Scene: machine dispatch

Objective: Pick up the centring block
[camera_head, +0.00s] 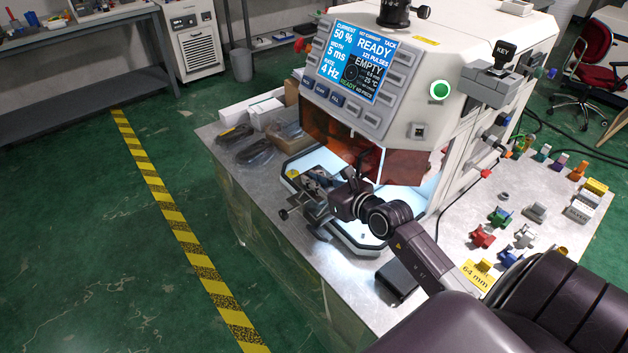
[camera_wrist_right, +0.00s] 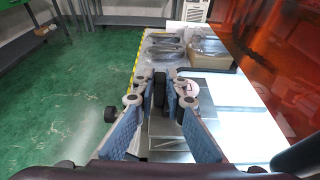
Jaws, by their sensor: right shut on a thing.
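My right gripper (camera_head: 326,192) is at the front of the lit work bay of the white machine (camera_head: 455,75), over its pale tray (camera_head: 352,243). The right wrist view shows its two fingers (camera_wrist_right: 167,88) brought close together on a small dark grey block (camera_wrist_right: 160,92), which I take to be the centring block. The fingers hide most of the block. I cannot tell whether it is clear of the surface below. My left gripper is in neither view.
Dark wrapped packs (camera_head: 255,147) and a cardboard box (camera_head: 287,130) lie left of the bay. A dark flat case (camera_head: 397,280) lies at the bench's front. Several coloured fixtures (camera_head: 500,217) stand on the right. The machine screen (camera_head: 355,62) reads READY and EMPTY.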

